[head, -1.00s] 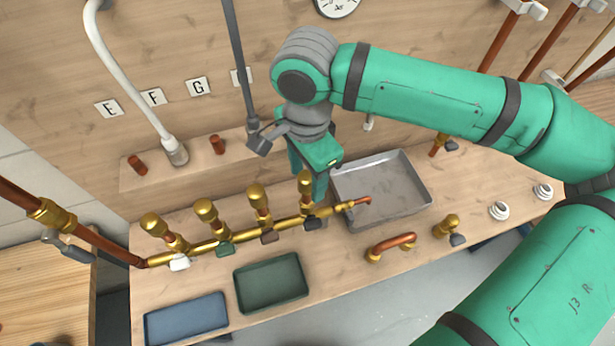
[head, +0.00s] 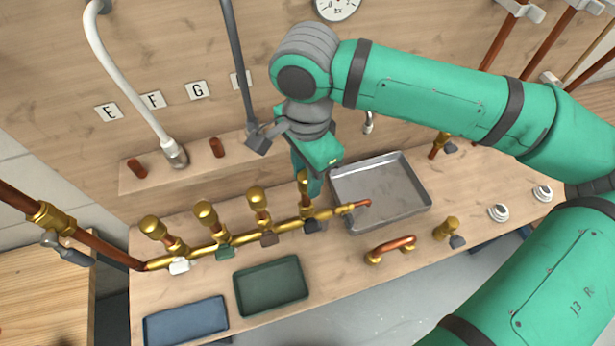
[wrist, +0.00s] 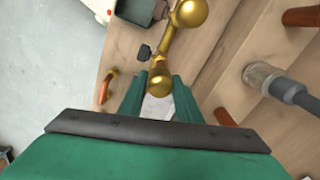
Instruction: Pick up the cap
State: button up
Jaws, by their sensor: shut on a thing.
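A row of brass stubs with rounded caps stands along the brass manifold (head: 235,240). My gripper (head: 309,190) is at the rightmost stub, whose brass cap (head: 303,183) is partly hidden by the green fingers. In the wrist view, the two fingers of my gripper (wrist: 159,98) stand either side of the brass cap (wrist: 160,78) and are shut on it. The cap looks still in line with its stub; whether it is clear of it I cannot tell. Other caps (head: 205,211) stand to the left, and one shows in the wrist view (wrist: 191,12).
A grey metal tray (head: 424,202) lies right of my gripper. A green tray (head: 239,297) and a blue tray (head: 153,333) lie in front. A grey hose (head: 240,70) hangs close behind my gripper. A copper elbow (head: 392,246) lies on the bench.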

jog(key=s+d+r, duration=0.7)
jog(key=s+r, duration=0.4)
jog(key=shift+s+r, duration=0.35)
jog(key=shift+s, duration=0.05)
jog(key=shift+s+d+r, duration=0.1)
jog(key=shift+d+r, duration=0.05)
jog(key=shift+r, duration=2.1)
